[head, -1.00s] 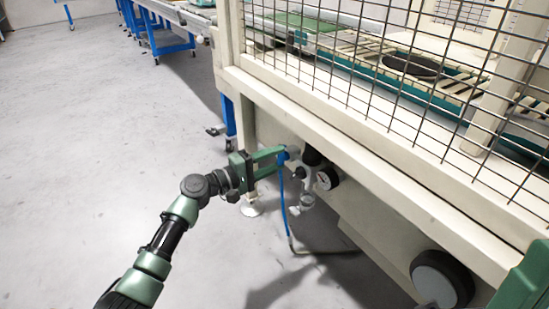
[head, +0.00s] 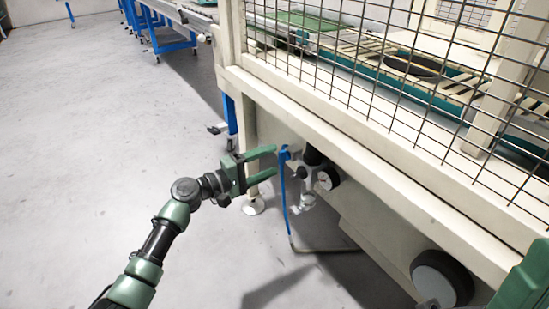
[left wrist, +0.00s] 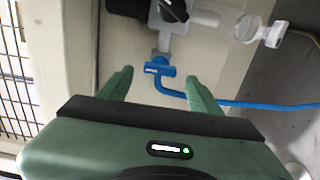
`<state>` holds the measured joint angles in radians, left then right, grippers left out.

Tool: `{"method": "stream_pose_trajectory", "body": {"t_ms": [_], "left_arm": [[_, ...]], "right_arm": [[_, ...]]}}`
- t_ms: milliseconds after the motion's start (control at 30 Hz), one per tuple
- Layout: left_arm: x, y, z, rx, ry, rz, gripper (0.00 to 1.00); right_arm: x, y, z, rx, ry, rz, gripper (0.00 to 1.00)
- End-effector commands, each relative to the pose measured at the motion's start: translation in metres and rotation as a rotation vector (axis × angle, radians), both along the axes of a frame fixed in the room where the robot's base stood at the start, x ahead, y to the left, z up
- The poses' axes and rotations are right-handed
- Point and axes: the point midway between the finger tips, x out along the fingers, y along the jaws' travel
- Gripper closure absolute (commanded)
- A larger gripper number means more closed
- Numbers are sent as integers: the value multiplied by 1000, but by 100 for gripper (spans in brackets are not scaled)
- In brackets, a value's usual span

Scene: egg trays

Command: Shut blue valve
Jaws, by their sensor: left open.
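The blue valve (head: 284,153) is a small blue fitting under the corner of the cream machine frame, with a blue hose (head: 284,205) hanging from it. In the left wrist view the valve (left wrist: 160,68) sits ahead of and between my fingertips, at the end of a grey fitting. My left gripper (head: 276,161) is open, with its two green fingers pointing at the valve and a small gap short of it. It also shows in the left wrist view (left wrist: 161,77) with nothing between its fingers.
A dark round wheel (head: 441,279) is at lower right. Open grey floor (head: 100,130) lies left.

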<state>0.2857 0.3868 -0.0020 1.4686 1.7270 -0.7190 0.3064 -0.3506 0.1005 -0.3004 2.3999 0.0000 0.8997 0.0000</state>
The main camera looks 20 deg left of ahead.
Motion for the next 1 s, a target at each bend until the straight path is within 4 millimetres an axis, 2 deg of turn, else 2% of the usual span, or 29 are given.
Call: {"method": "stream_pose_trajectory", "body": {"t_ms": [100,300,1000], "left_arm": [[-18,14,1,-1,2,2,36],[-37,29,1,-1,1,2,36],[-41,32,0,-1,1,1,36]], "right_arm": [[0,0,7,0,-1,0,100],[0,0,10,0,-3,-1,100],[0,-1,10,2,-1,-1,100]]}}
